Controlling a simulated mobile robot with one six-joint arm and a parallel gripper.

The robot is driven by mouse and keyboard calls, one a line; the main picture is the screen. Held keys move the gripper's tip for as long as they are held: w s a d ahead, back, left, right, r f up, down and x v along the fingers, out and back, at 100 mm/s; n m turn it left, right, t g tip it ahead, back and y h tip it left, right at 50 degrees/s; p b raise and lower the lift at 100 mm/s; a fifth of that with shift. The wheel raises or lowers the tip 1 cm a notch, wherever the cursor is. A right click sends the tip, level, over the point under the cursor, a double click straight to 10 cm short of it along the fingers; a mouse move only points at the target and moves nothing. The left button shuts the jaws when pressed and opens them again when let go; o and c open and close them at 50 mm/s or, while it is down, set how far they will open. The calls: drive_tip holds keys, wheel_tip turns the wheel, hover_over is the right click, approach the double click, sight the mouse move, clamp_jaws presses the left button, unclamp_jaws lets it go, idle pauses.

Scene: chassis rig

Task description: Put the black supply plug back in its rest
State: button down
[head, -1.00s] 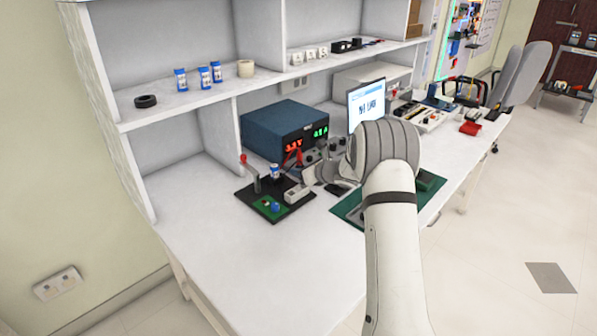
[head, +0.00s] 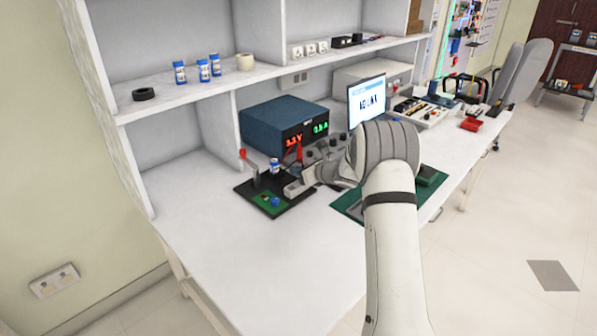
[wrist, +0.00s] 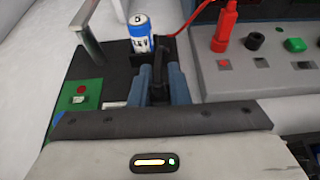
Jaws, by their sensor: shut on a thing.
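The black supply plug (wrist: 159,72) is upright between the two blue-grey fingers of my gripper (wrist: 163,86) in the wrist view. My gripper is shut on it, over or at the black mat. In the head view my gripper (head: 297,188) is low at the right part of the black mat (head: 290,208), and the plug is too small there to tell. I cannot make out the plug's rest; the fingers and gripper body hide what lies below the plug. The blue power supply (head: 284,125) stands behind. Its black socket (wrist: 254,41) looks empty.
A red plug (wrist: 228,22) with a red lead is at the supply panel. A metal lever (wrist: 87,42) rises at the left, near a green board (wrist: 80,97). The bench front left (head: 215,240) is clear.

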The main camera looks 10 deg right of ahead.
drive_tip(key=shift+f+b, duration=0.8)
drive_tip(key=shift+f, duration=0.15)
drive_tip(key=c, duration=1.3)
unclamp_jaws()
drive_tip(key=shift+r, duration=0.1)
drive_tip(key=v, duration=0.7)
drive_tip(key=shift+s+d+r, duration=0.1)
drive_tip(key=shift+s+d, duration=0.1)
drive_tip(key=shift+s, duration=0.1)
